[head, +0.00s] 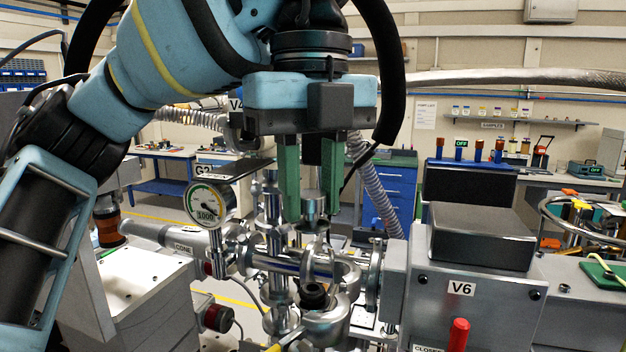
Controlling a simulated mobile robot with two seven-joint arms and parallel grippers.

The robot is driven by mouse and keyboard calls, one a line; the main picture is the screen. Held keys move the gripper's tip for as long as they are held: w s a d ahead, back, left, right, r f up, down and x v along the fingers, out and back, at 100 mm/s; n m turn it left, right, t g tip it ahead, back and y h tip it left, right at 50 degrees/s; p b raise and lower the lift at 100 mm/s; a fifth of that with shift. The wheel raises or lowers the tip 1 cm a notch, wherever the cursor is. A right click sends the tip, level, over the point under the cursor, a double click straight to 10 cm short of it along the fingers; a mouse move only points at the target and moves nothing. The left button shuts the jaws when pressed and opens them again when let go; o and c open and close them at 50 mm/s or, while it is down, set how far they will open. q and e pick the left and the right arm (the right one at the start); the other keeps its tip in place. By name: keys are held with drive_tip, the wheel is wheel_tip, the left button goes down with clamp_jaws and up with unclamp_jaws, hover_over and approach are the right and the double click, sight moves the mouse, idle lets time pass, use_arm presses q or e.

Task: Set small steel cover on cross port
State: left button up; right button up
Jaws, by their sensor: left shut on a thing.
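My left gripper (310,196) comes down from the top centre, its two green fingers pointing at the floor. It is shut on the small steel cover (314,207), a short silver cylinder at the fingertips. The steel cross (300,264) is a cluster of shiny pipes and clamps just below the cover. The cover is above the cross's upper part, and I cannot tell whether they touch. The fingers hide part of the cover and of the pipes behind. My right gripper is not in view.
A pressure gauge (208,203) stands close left of the fingers. The grey V6 valve box (463,285), with a red handle (459,335), stands right of the cross. The tube marked CONE (170,238) runs in from the left. A blue drawer cabinet (390,190) is behind.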

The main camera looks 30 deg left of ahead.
use_arm(q)
drive_tip(key=shift+w+f, duration=0.25)
drive_tip(key=shift+f, duration=2.85)
drive_tip(key=shift+f, duration=0.6)
drive_tip(key=o, duration=1)
drive_tip(key=shift+o, duration=0.2)
drive_tip(key=shift+r, duration=3.9)
